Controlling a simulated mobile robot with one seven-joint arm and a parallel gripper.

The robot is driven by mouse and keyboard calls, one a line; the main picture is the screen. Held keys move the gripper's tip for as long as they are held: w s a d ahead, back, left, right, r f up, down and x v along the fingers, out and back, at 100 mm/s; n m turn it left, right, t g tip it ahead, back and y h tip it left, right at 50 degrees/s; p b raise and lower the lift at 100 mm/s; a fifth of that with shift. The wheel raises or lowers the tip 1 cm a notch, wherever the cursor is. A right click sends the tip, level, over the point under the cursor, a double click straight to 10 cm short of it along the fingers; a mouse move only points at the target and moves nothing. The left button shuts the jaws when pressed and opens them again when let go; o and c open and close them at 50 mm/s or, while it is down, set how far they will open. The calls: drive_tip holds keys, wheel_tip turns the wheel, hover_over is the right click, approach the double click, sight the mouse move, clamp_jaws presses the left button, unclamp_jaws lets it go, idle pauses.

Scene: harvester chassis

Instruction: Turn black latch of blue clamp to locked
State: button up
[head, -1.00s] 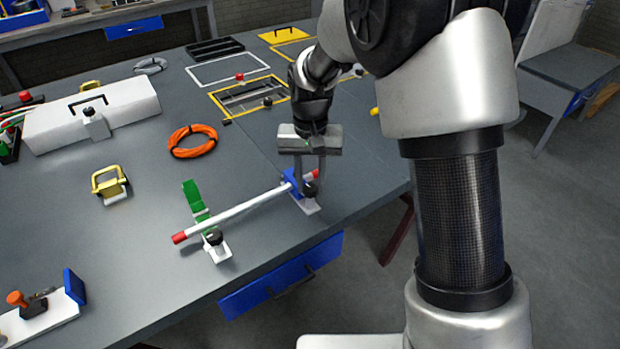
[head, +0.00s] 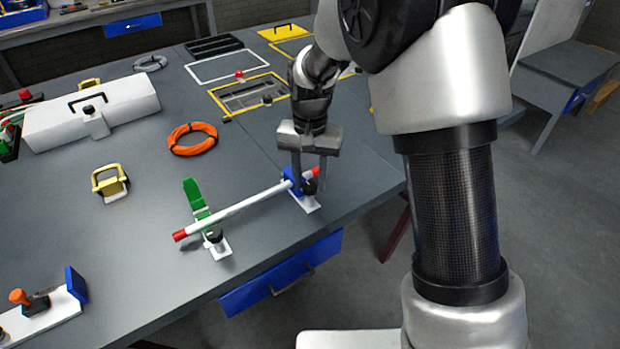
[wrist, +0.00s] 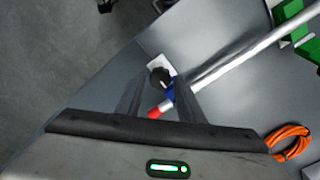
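The blue clamp (head: 292,181) sits on a white base near the table's right front edge, around the red-tipped end of a white rod (head: 250,204). Its black latch (head: 309,187) is a round knob at the clamp's right side. In the wrist view the black latch (wrist: 159,77) shows just beyond my fingertips, with the blue clamp (wrist: 170,95) partly hidden by a finger. My gripper (head: 311,188) points down over the clamp, fingers apart on either side of the latch. In the wrist view my gripper (wrist: 158,92) is open, with no contact on the latch visible.
A green clamp (head: 197,205) with its own black knob holds the rod's other end and stands open. An orange cable ring (head: 192,139), a yellow-handled block (head: 110,182) and a white toolbox (head: 92,114) lie further left. The blue drawer (head: 282,275) is below the table edge.

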sight(310, 184)
drive_tip(key=shift+o, duration=0.9)
wheel_tip(310, 184, up, 18)
drive_tip(key=p, duration=0.2)
drive_tip(key=shift+f, duration=0.25)
